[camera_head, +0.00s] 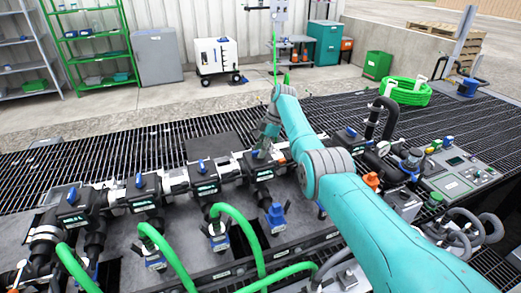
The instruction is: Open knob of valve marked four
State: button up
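A row of dark valve blocks with blue knobs runs along the manifold. Their white labels are too small to read, so I cannot tell which is marked four. From the left, the knobs show at the first valve (72,195), second valve (139,181) and third valve (202,167). A further valve block (259,169) sits under my gripper (262,152), its knob mostly hidden by the gripper. My gripper points down at the top of this block; contact and finger opening cannot be made out. Another valve (350,132) stands right of my arm.
Green hoses (238,222) arch up in front of the valves. A black bent pipe (381,115) and a control panel (462,172) stand to the right. Dark floor grating (110,146) lies behind the manifold. A green hose coil (405,92) lies farther back.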

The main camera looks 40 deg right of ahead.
jog(key=shift+r, duration=0.15)
jog(key=v, duration=1.1)
jog(key=shift+d+r, duration=0.3)
jog(key=shift+s, duration=0.1)
